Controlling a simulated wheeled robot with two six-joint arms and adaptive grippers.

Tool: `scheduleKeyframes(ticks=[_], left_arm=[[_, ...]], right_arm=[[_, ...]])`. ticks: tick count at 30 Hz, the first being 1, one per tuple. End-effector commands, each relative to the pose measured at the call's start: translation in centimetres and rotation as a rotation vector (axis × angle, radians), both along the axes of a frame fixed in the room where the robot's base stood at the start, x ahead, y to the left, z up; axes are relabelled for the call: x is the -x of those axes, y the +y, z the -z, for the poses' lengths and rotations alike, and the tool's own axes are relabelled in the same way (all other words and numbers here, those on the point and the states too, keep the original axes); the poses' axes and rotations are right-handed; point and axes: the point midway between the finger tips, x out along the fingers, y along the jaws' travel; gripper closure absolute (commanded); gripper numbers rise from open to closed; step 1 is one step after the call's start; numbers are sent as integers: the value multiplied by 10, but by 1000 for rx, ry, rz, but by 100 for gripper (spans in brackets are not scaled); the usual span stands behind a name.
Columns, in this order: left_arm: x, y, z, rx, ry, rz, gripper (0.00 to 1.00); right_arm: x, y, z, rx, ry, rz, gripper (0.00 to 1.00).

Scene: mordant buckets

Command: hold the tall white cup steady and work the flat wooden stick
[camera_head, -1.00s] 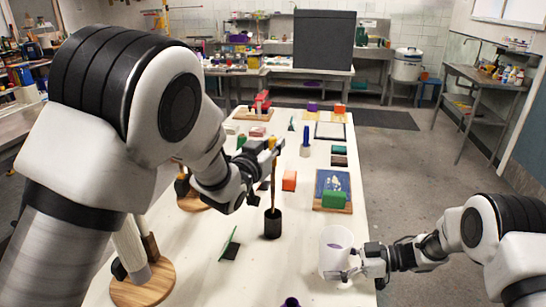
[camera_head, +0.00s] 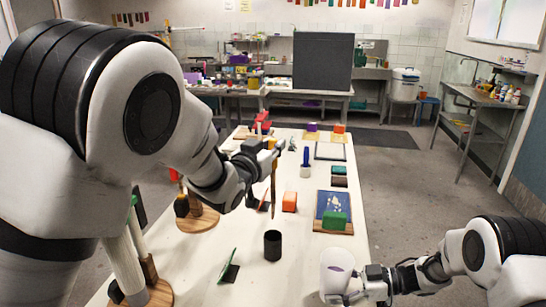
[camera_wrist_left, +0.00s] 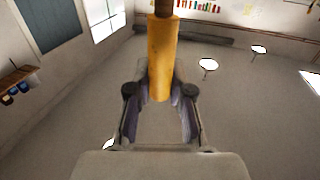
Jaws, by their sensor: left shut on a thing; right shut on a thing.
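The tall white cup (camera_head: 336,268) stands upright at the table's front right. My right gripper (camera_head: 352,287) is shut on its lower right side. My left gripper (camera_head: 266,155) is shut on the flat wooden stick (camera_head: 273,190), which hangs upright with its lower end clear above a black holder (camera_head: 273,246). In the left wrist view, the stick's yellow handle (camera_wrist_left: 162,50) is between the fingers, its upper end running out of the frame. Inside the white cup a purplish surface shows.
A green-and-black folded piece (camera_head: 229,266) lies left of the holder. An orange block (camera_head: 289,201), a blue-topped bottle (camera_head: 305,163) and a green block on a blue board (camera_head: 334,220) stand farther back. The table between holder and white cup is clear.

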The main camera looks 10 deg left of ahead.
Motion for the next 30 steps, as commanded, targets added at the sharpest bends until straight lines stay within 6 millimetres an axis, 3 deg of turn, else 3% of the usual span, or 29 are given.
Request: scheduleKeyframes(ticks=[11, 13, 17, 21, 24, 27, 30], left_arm=[[0, 0, -7, 16, -3, 2, 100], [2, -8, -15, 35, -10, 40, 100], [15, -40, -30, 65, -12, 212, 100], [46, -92, -43, 102, -2, 504, 100], [71, -119, -45, 128, 12, 677, 100], [87, -135, -43, 151, 24, 774, 100], [90, -139, -43, 198, 30, 789, 100]], right_arm=[[0, 0, 0, 0, 0, 0, 64], [0, 0, 0, 0, 0, 0, 64], [0, 0, 0, 0, 0, 0, 64], [0, 0, 0, 0, 0, 0, 64], [0, 0, 0, 0, 0, 0, 64], [0, 0, 0, 0, 0, 0, 64], [0, 0, 0, 0, 0, 0, 64]])
